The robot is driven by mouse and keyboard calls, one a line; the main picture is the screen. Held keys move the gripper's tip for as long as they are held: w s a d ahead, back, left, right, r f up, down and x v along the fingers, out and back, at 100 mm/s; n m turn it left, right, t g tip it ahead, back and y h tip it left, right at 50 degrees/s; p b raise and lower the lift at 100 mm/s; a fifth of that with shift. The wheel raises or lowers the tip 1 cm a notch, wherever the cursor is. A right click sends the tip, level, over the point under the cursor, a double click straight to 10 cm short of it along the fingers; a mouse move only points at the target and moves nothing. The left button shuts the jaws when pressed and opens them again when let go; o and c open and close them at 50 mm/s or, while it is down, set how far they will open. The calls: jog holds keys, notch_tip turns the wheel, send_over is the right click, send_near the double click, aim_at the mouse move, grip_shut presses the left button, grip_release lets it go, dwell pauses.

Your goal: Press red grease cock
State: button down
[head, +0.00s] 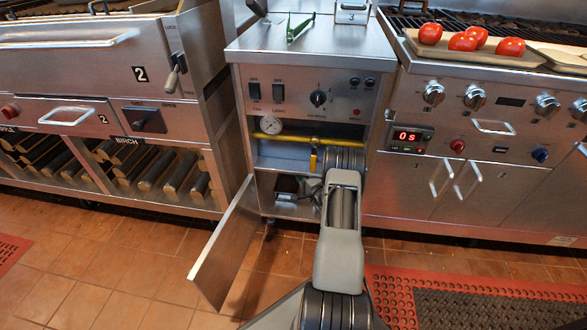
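A red knob (458,146) sits on the front panel of the steel grill at the right, just right of the red "0 s" display (411,138). A blue knob (540,154) sits further right on the same panel. Other small red parts show: a red button (356,113) on the middle cabinet's panel and a red knob (10,111) at the far left. I cannot tell for sure which is the grease cock. My arm reaches up from the bottom middle toward the open middle cabinet. My gripper is hidden beyond my arm.
The middle cabinet's door (224,246) stands open, swung toward the front left. Inside are a yellow pipe (190,146) and a round gauge (270,125). Handles (467,180) stick out below the grill panel. A red-edged mat (480,285) lies at the right.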

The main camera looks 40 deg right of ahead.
jog(key=shift+s+d+p, duration=0.1)
jog(key=shift+s+p, duration=0.4)
jog(key=shift+s, duration=1.95)
jog(key=shift+s, duration=0.1)
